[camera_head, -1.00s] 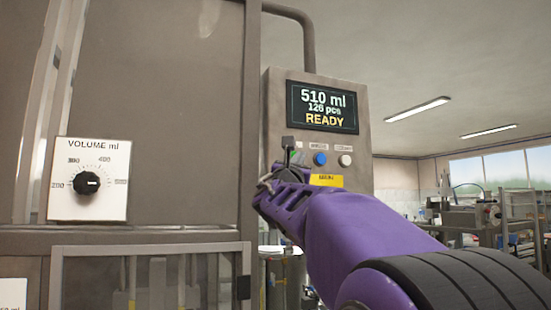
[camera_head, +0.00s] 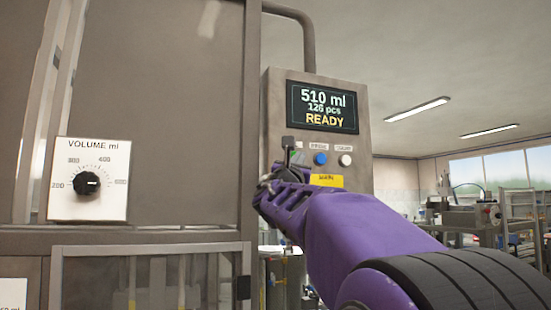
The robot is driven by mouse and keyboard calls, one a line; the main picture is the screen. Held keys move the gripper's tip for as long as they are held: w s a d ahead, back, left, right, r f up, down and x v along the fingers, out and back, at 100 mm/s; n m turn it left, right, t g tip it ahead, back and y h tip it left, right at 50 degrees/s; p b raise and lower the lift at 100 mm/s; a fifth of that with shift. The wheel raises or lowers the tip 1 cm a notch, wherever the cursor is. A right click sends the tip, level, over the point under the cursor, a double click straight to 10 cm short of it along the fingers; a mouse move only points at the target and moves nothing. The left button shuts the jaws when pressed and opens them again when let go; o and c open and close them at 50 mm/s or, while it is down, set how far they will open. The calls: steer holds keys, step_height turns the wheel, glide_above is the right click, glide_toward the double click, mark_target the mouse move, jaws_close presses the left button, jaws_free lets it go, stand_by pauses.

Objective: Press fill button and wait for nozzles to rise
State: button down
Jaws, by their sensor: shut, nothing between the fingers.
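A grey control panel (camera_head: 359,111) stands right of the machine cabinet. Its screen (camera_head: 322,107) reads "510 ml, 126 pcs, READY". Below the screen are a blue button (camera_head: 320,158) and a white button (camera_head: 345,160). Some green shows at the left of this row, by my fingers; my gripper mostly covers that spot. My gripper (camera_head: 290,151) is shut and empty, with its tips in front of the panel's left button position. I cannot tell whether they touch it. The nozzles are not clearly in view.
A volume dial (camera_head: 86,183) is on the cabinet (camera_head: 160,120) at left. A glazed guard (camera_head: 150,280) is below it. A yellow label (camera_head: 326,180) sits under the buttons. Benches with equipment (camera_head: 490,215) stand in the right background.

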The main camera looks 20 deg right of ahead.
steer(key=shift+w, duration=0.15)
steer(key=shift+w, duration=0.3)
steer(key=shift+w, duration=0.45)
stand_by(0.7)
steer(key=shift+s, duration=0.1)
steer(key=shift+s+b, duration=0.5)
steer(key=shift+s, duration=0.25)
steer(key=s+b, duration=0.2)
steer(key=s, duration=0.3)
steer(key=shift+b, duration=0.3)
